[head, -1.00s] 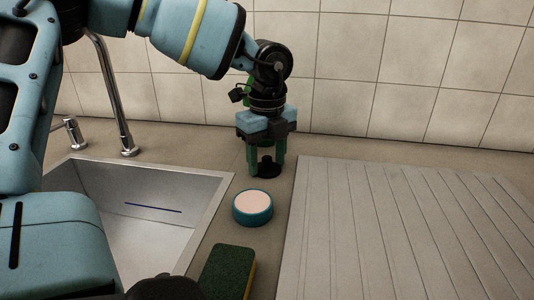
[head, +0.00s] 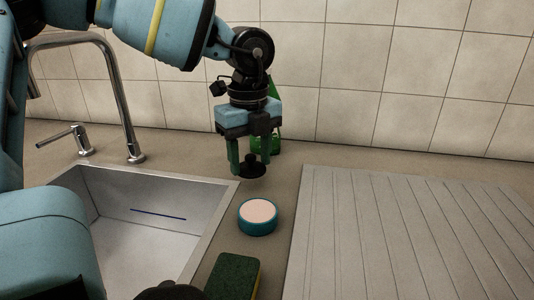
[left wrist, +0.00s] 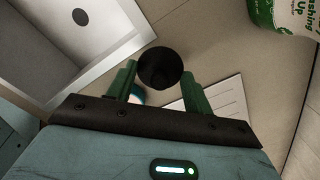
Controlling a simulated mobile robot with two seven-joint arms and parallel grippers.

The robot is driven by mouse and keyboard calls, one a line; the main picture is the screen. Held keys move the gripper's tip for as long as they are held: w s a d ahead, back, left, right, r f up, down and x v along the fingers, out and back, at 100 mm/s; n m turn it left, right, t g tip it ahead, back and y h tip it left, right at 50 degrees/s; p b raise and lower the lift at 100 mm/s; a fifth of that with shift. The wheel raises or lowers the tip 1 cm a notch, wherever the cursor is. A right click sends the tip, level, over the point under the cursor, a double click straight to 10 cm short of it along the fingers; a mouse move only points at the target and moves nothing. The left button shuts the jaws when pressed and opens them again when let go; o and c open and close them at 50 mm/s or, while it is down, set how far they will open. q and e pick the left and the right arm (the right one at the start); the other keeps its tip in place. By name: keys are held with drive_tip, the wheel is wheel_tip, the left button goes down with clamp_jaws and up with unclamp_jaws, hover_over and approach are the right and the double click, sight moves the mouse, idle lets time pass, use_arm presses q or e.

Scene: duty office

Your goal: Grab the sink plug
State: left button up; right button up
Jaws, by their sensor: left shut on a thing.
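The sink plug (head: 252,169) is a small black disc with a raised stub. My left gripper (head: 251,161) points down, with its two green fingers shut on the plug's upper part. It holds the plug over the counter strip behind the round tin, apparently a little above the surface. In the left wrist view the plug (left wrist: 160,68) is a black round shape between the fingertips of my left gripper (left wrist: 158,78). The sink (head: 140,215) lies to the left, its dark drain hole (left wrist: 80,17) showing in the left wrist view. My right gripper is not seen.
A round teal tin with a pale top (head: 258,216) and a green-yellow sponge (head: 233,277) stand in front. A green washing-up bottle (head: 276,130) is close behind the gripper. The tap (head: 134,155) rises behind the sink. A ribbed drainboard (head: 400,235) fills the right.

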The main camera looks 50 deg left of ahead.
use_arm(q)
drive_tip(key=s+r, duration=0.1)
drive_tip(key=s, duration=1)
drive_tip(key=shift+a+p, duration=0.3)
drive_tip(key=shift+a, duration=0.15)
